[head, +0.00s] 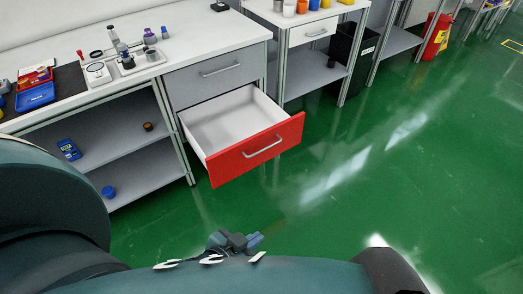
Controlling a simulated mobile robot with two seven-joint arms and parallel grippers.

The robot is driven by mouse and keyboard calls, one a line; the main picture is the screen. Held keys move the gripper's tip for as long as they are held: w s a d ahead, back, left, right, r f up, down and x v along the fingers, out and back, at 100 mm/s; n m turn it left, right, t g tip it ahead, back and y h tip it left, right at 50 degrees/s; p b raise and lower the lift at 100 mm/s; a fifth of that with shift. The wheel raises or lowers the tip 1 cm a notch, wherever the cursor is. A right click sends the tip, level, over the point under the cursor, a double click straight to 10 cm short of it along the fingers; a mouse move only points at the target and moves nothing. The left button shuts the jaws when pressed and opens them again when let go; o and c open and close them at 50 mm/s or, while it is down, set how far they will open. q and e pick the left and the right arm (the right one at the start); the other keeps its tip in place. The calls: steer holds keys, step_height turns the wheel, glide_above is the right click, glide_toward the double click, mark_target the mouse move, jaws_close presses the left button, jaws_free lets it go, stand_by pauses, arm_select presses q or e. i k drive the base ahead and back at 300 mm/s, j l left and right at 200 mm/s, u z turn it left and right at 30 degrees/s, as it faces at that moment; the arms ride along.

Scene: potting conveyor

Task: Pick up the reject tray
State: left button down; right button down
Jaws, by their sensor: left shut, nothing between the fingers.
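A red tray (36,76) lies on the dark mat at the far left of the workbench, with small items in or on it. A blue tray (36,96) lies just in front of it. I cannot tell for certain which one is the reject tray. My left gripper (254,241) shows small at the bottom centre, beyond my own arm, over the green floor. It is shut and empty, well apart from the trays and below the open drawer. My right gripper is not in view.
A red-fronted drawer (256,149) stands open and empty, jutting out from the workbench (215,39). A white tray (130,66) with bottles stands on the bench. A black bin (348,56) stands farther right. The green floor at right is clear.

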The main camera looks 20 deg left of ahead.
mark_target(32, 77)
steer(key=u, duration=2.25)
steer(key=i+z, duration=0.1)
steer(key=z, duration=0.3)
steer(key=i+j+z, duration=0.1)
steer(key=z, duration=0.35)
steer(key=j+z, duration=0.2)
steer(key=z, duration=0.2)
steer(key=i+j+z, duration=0.2)
steer(key=j, duration=0.15)
steer(key=j+z, duration=0.4)
steer(key=j, duration=0.3)
steer(key=i+j+z, duration=0.1)
steer(key=j, duration=1)
steer(key=i+z, duration=0.05)
steer(key=i, duration=0.05)
